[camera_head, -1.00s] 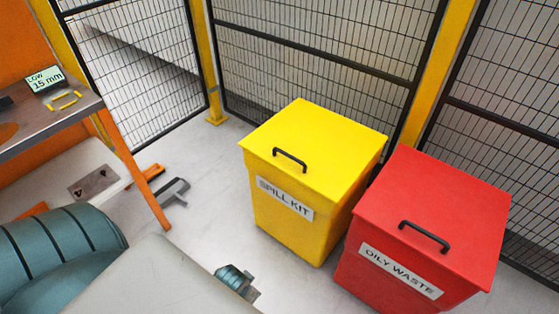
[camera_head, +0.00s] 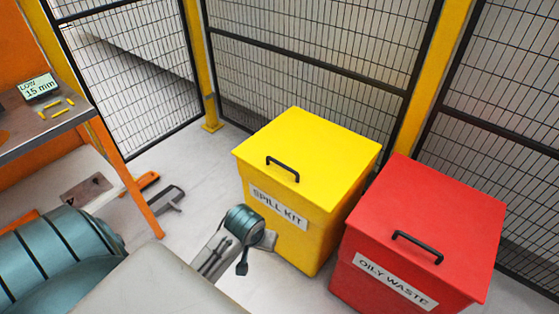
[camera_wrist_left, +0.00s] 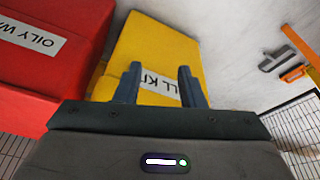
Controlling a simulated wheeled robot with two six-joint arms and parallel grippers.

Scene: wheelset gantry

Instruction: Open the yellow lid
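The yellow lid (camera_head: 312,150) lies shut on the yellow spill kit bin (camera_head: 300,240) in the head view. A black bar handle (camera_head: 283,168) stands near its front edge, above the white SPILL KIT label (camera_head: 278,206). My left arm's teal wrist is in front of the bin's label side, below the lid; its fingers cannot be made out there. In the left wrist view my left gripper (camera_wrist_left: 159,70) is open, its dark fingers apart with nothing between them, in front of the upside-down label (camera_wrist_left: 160,83). The handle is not visible in that view. My right gripper is out of view.
A red OILY WASTE bin (camera_head: 420,235) with a black handle stands close on the right. Mesh fencing (camera_head: 310,50) rises behind both bins. A grey-topped table (camera_head: 70,115) with a display is at the left. Grey and orange items lie on the floor beside it.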

